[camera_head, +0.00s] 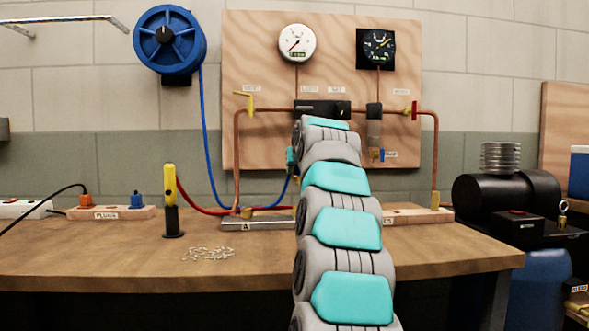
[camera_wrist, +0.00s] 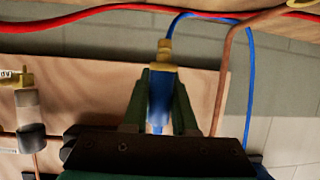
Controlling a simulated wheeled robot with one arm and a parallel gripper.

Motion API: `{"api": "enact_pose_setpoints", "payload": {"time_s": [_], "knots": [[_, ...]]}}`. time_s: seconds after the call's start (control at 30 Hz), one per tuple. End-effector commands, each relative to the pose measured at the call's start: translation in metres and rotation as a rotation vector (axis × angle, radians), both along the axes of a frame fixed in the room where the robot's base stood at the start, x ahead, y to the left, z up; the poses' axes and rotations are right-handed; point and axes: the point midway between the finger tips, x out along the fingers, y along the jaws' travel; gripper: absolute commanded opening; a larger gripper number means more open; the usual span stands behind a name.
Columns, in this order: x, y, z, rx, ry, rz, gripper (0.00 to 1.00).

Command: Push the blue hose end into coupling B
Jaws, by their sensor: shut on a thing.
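In the wrist view my gripper (camera_wrist: 162,76) is shut on the blue hose end (camera_wrist: 159,98), its two dark fingers on either side of the blue body. A brass tip (camera_wrist: 165,52) shows beyond the fingers, and the blue hose (camera_wrist: 250,85) loops away to the right. In the head view the blue hose (camera_head: 205,130) runs from the reel down to the bench and up towards my gripper, which is mostly hidden behind my arm. A plate marked A (camera_head: 262,224) lies left of my arm. I cannot make out coupling B.
A wooden board (camera_head: 260,60) with gauges and copper pipes (camera_head: 237,150) stands behind my arm. A blue reel (camera_head: 170,40) hangs at left. A red hose (camera_head: 195,203), a yellow-black tool (camera_head: 171,200) and small loose bits (camera_head: 208,254) are on the workbench (camera_head: 110,260). The front left is mostly clear.

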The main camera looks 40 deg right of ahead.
Motion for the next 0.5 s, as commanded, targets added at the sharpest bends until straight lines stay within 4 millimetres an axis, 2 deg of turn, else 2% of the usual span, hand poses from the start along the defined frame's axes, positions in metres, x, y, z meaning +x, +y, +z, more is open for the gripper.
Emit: {"api": "enact_pose_setpoints", "payload": {"time_s": [0.3,0.5], "knots": [[-0.001,0.001,0.001,0.002,-0.003,0.001,0.00],[-0.001,0.000,-0.010,0.002,-0.003,0.000,0.00]]}}
